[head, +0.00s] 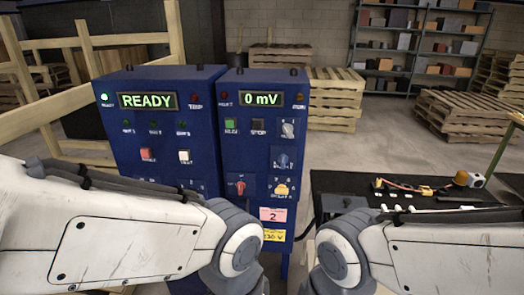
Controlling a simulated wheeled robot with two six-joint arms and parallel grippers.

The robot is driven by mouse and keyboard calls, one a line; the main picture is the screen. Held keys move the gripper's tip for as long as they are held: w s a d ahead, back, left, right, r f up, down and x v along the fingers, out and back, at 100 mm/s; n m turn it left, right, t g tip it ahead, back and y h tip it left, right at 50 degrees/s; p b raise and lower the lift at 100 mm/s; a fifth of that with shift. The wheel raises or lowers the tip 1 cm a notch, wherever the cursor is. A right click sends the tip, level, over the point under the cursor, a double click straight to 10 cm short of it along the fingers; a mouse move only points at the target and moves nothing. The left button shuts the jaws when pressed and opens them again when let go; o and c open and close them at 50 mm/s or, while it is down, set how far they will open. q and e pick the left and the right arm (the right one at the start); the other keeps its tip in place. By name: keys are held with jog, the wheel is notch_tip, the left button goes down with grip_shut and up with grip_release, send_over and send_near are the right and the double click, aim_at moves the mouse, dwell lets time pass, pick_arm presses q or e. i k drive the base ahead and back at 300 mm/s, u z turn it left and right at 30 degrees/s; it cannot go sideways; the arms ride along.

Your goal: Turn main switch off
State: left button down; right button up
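Two blue control cabinets stand ahead of me. The left cabinet (160,129) has a lit display (148,101) reading READY and a lit green lamp (104,97). The right cabinet (262,119) has a display (262,99) reading 0 mV. Low on the right cabinet are a red knob (240,187) and a yellow knob (281,189). Their labels are too small to read, so I cannot tell which is the main switch. Only my arm links show, at the lower left and lower right; both grippers are out of view.
The left cabinet has a red button (146,154) and a white button (184,156). A black table (335,184) with cables and small parts is at the right. Wooden pallets (335,99) and shelving (408,52) stand behind, across open floor.

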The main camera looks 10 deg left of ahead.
aim_at(241, 186)
jog(key=u, duration=2.65)
jog(key=k, duration=0.75)
jog(key=z, duration=0.95)
jog(key=i, duration=0.45)
jog(key=z, duration=0.05)
